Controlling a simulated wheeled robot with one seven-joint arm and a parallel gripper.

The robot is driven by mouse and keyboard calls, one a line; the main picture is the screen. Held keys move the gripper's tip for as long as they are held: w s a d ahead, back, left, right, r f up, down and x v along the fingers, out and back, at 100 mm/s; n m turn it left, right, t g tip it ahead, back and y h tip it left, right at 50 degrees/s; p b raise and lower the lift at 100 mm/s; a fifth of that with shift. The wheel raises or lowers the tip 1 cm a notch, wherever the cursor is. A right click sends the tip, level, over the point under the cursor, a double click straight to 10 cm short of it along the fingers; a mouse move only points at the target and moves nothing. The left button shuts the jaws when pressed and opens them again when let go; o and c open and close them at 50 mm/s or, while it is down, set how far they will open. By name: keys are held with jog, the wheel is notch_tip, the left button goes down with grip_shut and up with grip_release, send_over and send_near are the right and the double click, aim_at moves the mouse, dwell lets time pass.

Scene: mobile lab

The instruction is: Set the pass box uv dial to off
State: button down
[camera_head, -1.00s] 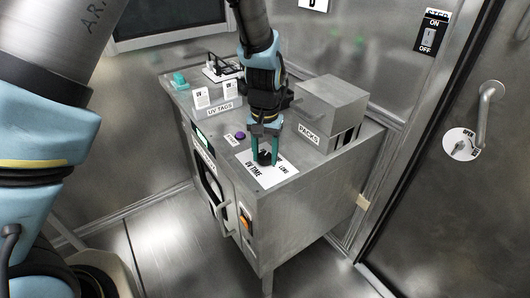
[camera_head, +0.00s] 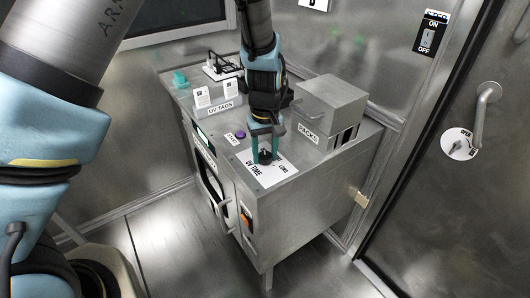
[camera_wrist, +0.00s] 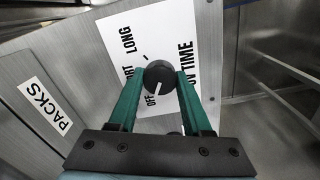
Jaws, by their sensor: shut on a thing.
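The UV dial is a round black knob (camera_head: 265,156) on a white UV TIME plate (camera_head: 275,174) on top of the pass box (camera_head: 290,215). My gripper (camera_head: 265,151) points down at it. In the wrist view the knob (camera_wrist: 159,75) sits between the green fingertips of my gripper (camera_wrist: 161,77), which are shut on its sides. The plate (camera_wrist: 180,30) reads LONG, a partly hidden word ending in RT, and OFF. A white line on the knob appears to point toward OFF.
The PACKS box (camera_head: 330,103) stands right of the gripper, close to my arm. UV TAGS cards (camera_head: 231,90) stand to the left, with a purple button (camera_head: 240,134) nearer the dial. An orange switch (camera_head: 246,213) is on the box front. A door handle (camera_head: 486,95) is at right.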

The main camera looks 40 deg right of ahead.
aim_at(264, 155)
jog(key=shift+w, duration=0.1)
jog(key=shift+c, duration=1.7)
grip_release()
notch_tip(264, 155, up, 11)
jog(key=b, duration=0.2)
jog(key=shift+f, duration=0.1)
jog(key=w+a+r+n, duration=0.1)
jog(key=w+a, duration=0.4)
jog(key=a, duration=0.4)
jog(key=w+a+r+n, duration=0.1)
jog(key=w+a, duration=0.5)
jog(key=a, duration=0.3)
jog(key=s+a+n+t, duration=0.1)
jog(key=s+a, duration=0.1)
jog(key=a, duration=2.1)
jog(key=shift+s+a+r+t, duration=0.15)
jog(key=shift+r+t, duration=0.05)
jog(key=shift+t, duration=0.1)
